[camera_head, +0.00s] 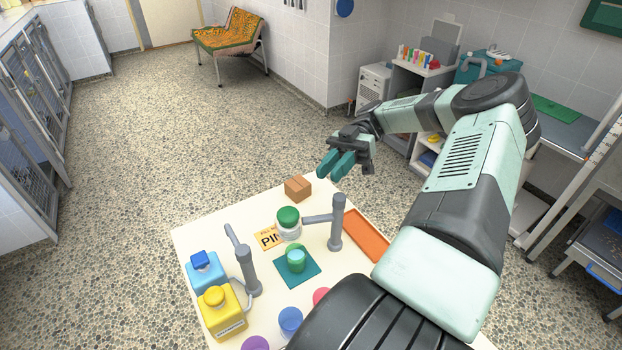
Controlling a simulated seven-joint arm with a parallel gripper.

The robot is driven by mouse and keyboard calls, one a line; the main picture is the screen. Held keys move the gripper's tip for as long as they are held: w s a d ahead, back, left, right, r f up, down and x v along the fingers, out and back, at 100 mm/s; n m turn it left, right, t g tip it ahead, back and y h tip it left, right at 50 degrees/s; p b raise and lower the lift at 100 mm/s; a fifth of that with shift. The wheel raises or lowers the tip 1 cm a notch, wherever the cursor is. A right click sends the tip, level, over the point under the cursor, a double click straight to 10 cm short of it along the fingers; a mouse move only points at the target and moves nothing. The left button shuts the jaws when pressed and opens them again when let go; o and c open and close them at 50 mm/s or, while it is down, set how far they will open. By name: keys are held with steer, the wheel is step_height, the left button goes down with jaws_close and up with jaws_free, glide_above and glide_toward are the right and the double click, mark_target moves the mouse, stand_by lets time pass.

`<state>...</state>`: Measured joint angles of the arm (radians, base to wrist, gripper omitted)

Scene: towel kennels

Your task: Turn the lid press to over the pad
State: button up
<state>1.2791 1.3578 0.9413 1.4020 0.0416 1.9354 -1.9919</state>
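The lid press is a grey post (337,222) with a horizontal arm reaching left to a white head (289,231) topped by a green cap (288,216). The head is beyond the pad, beside a yellow-orange label card (268,241), not directly above the pad. The square teal pad (309,276) lies on the white table and bears a green cup (296,258). My gripper (331,177), with teal fingers, is raised beyond the table's far side, apart from the press. The fingers look close together, but whether they are shut is unclear.
A cardboard box (298,188) sits at the far edge, an orange tray (366,236) to the right. Blue (290,321) and purple (255,343) round items lie in front.

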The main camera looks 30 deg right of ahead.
steer(key=w+a+f+m+h, duration=0.1)
steer(key=m, duration=0.1)
steer(key=w+a+f+m+h, duration=0.2)
steer(key=m, duration=0.1)
steer(key=shift+w+a+m+g, duration=0.2)
steer(key=shift+a+m+g, duration=0.1)
jaws_close()
steer(key=w+a+r+m+t+h, duration=0.1)
steer(key=w+a+m+t+h, duration=0.2)
steer(key=w+m+h, duration=1.2)
steer(key=s+a+f+m+y, duration=0.1)
steer(key=s+f+m+y, duration=0.1)
steer(key=s+f, duration=0.7)
steer(key=shift+s+a+y, duration=0.4)
steer(key=shift+s+y, duration=0.05)
steer(key=shift+y, duration=0.15)
